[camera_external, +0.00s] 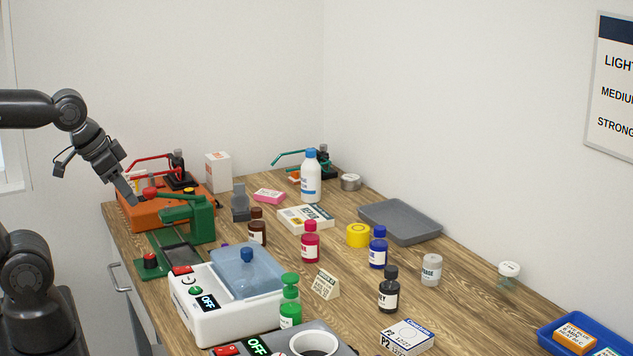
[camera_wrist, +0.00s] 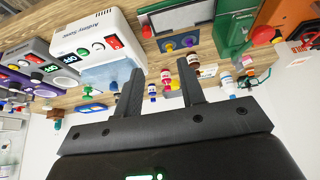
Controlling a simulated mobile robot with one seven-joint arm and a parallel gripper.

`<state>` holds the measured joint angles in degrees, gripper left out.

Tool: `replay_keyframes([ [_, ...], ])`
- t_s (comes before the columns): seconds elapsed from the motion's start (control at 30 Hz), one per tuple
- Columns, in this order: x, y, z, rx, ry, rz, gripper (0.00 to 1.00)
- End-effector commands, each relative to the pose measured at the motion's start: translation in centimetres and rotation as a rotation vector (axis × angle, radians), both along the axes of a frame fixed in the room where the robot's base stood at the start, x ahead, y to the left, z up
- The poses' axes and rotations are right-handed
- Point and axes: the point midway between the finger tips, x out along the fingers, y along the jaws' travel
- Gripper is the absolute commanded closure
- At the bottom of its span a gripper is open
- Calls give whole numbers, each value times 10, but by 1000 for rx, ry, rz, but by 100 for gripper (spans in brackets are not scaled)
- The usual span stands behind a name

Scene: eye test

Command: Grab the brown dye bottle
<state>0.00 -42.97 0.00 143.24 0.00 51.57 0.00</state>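The brown dye bottle (camera_external: 257,226), dark with a brown cap and pale label, stands upright on the wooden bench (camera_external: 455,270), behind the white machine. In the wrist view a small bottle (camera_wrist: 194,62) near the right fingertip looks like it, but it is small there. My gripper (camera_external: 129,192) is up at the left, over the orange device and well apart from the bottle. In the wrist view my gripper (camera_wrist: 160,67) has its two fingers spread with nothing held between them.
Near the brown bottle are a pink-red bottle (camera_external: 310,242), a grey block-like item (camera_external: 240,203) and a white box (camera_external: 305,218). The green press (camera_external: 190,217) and orange device (camera_external: 150,212) stand between it and my gripper. The white machine (camera_external: 215,308) is in front.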

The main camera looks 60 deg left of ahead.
Motion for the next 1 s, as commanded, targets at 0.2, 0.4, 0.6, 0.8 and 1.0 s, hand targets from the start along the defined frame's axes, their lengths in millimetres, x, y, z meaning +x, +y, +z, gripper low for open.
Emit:
replay_keyframes([
  [0.2, 0, 0, 0, 0, 0, 0, 64],
  [0.4, 0, 0, 0, 0, 0, 0, 57],
  [0.6, 0, 0, 0, 0, 0, 0, 41],
  [0.8, 0, 0, 0, 0, 0, 0, 35],
  [1.0, 7, 1, 4, 6, 10, -8, 35],
])
